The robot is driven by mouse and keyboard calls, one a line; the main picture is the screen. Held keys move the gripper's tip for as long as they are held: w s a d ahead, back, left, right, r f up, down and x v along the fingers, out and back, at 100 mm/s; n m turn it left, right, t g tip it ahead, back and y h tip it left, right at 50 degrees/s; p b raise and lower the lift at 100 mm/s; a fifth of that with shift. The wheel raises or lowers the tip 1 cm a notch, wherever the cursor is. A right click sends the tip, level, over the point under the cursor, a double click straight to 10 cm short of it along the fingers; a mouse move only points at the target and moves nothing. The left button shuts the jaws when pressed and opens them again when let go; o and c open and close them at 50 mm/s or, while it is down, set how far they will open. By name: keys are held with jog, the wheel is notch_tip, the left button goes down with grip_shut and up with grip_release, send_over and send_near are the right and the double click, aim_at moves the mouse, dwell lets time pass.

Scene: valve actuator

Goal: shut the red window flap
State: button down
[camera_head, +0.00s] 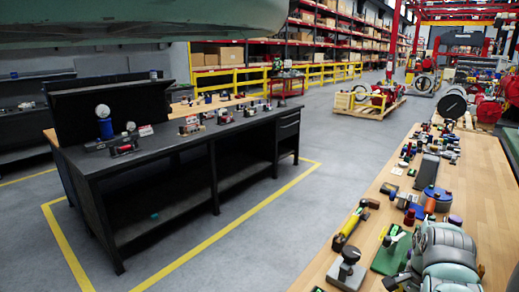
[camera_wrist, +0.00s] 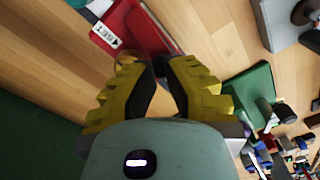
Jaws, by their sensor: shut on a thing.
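The red window flap (camera_wrist: 152,28) is at the top centre of the wrist view, beside a red part with a white label (camera_wrist: 105,36) marked "SET" with an arrow. My gripper (camera_wrist: 160,64) has yellow fingers, with the tips drawn close together at the lower edge of the red flap. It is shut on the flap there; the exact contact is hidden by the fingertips. How far the flap stands open cannot be told. In the head view my arm covers this spot at the lower right, and the flap does not show.
The wooden bench (camera_head: 478,187) holds several small parts behind my arm. A green plate (camera_wrist: 248,92) with a dark fitting lies right of my gripper. A grey-based block (camera_wrist: 282,22) is at the upper right. A separate black workbench (camera_head: 185,140) stands across the clear floor.

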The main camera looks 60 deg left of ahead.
jog(key=shift+w+d+r, duration=0.15)
jog(key=shift+d+r, duration=0.15)
jog(key=shift+r, duration=0.15)
jog(key=shift+s+a+r+p, duration=0.1)
jog(key=shift+s+r+p, duration=0.2)
jog(key=shift+p, duration=0.05)
jog(key=shift+s+r+p, duration=0.2)
jog(key=shift+r+p, duration=0.5)
jog(key=shift+r, duration=0.65)
jog(key=shift+a, duration=0.1)
jog(key=shift+s, duration=0.1)
